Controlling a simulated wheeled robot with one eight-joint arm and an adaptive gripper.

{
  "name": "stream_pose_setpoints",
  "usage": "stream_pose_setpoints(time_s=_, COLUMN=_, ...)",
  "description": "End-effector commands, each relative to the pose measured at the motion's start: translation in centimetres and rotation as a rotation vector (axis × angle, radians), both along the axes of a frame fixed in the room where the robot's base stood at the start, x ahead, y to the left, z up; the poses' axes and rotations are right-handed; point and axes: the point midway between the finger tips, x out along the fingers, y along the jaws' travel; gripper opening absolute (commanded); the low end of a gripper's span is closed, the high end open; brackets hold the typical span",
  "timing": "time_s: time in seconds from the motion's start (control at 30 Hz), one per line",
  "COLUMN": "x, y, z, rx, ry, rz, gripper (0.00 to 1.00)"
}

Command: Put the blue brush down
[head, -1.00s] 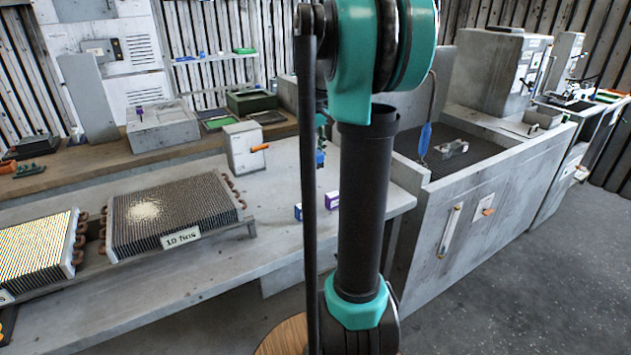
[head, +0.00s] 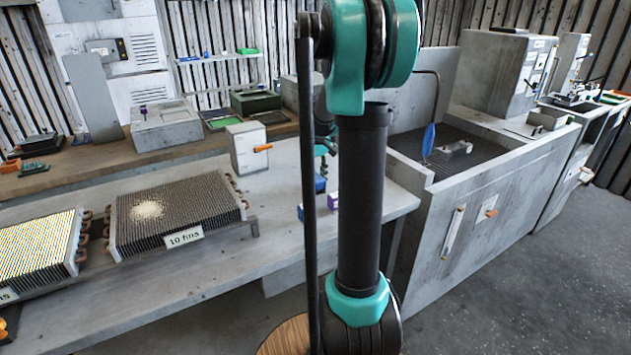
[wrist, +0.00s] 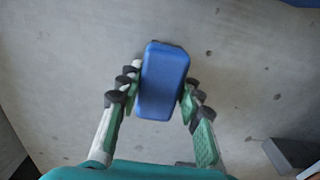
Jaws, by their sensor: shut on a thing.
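The blue brush (wrist: 163,82) shows in the wrist view as a blue block with rounded corners and a dark edge at its far end. My gripper (wrist: 160,90) is shut on it, with one finger on each side. Grey, dark-spotted bench top lies beneath it. In the head view, my gripper is mostly hidden behind my own arm. A blue patch (head: 320,184) shows beneath it, low over the grey bench (head: 255,255), and looks like the brush. I cannot tell whether the brush touches the bench.
A small blue block (head: 301,213) and a purple box (head: 333,199) are close by on the bench. A grey box with an orange handle (head: 248,148) stands to the left, and a finned coil (head: 175,215) further left. Bare bench lies in front.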

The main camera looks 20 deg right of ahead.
Motion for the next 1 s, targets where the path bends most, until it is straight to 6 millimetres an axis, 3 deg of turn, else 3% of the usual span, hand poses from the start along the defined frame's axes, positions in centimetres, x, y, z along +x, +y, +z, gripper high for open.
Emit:
stream_pose_setpoints(time_s=0.07, x=0.0, y=0.0, z=-0.2, rx=0.000, ry=0.000, rz=0.000, gripper=0.00)
stream_pose_setpoints(time_s=0.1, x=0.0, y=0.0, z=-0.2, rx=0.000, ry=0.000, rz=0.000, gripper=0.38)
stream_pose_setpoints(time_s=0.27, x=0.0, y=0.0, z=-0.2, rx=0.000, ry=0.000, rz=0.000, gripper=0.56)
stream_pose_setpoints(time_s=0.67, x=0.0, y=0.0, z=0.6, rx=0.000, ry=0.000, rz=0.000, gripper=0.56)
stream_pose_setpoints(time_s=1.0, x=0.0, y=0.0, z=6.7, rx=0.000, ry=0.000, rz=0.000, gripper=0.56)
